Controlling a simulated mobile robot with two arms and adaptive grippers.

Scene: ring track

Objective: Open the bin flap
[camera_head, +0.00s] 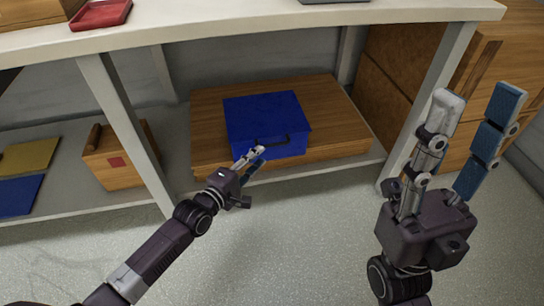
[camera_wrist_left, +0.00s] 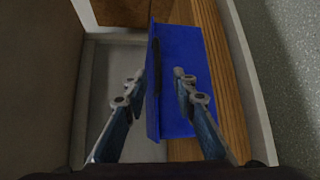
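The blue bin (camera_head: 262,112) sits on a wooden board on the low shelf. Its flap has a black handle (camera_head: 272,141) at the front, and I see no clear gap at the flap. In the left wrist view the blue bin (camera_wrist_left: 188,75) lies ahead, with the dark handle (camera_wrist_left: 154,68) between the finger lines. My left gripper (camera_head: 250,161) is open just in front of the handle; its fingers (camera_wrist_left: 157,80) stand apart. Whether a finger touches the bin is unclear. My right gripper (camera_head: 476,110) is open and empty, raised at the right, away from the bin.
A pale tabletop (camera_head: 220,24) overhangs the shelf, with a red tray (camera_head: 101,14) on it. Pale legs (camera_head: 124,130) stand on both sides of the bin. A wooden box (camera_head: 115,163) is at the left, and a wooden cabinet (camera_head: 400,75) at the right. The floor in front is clear.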

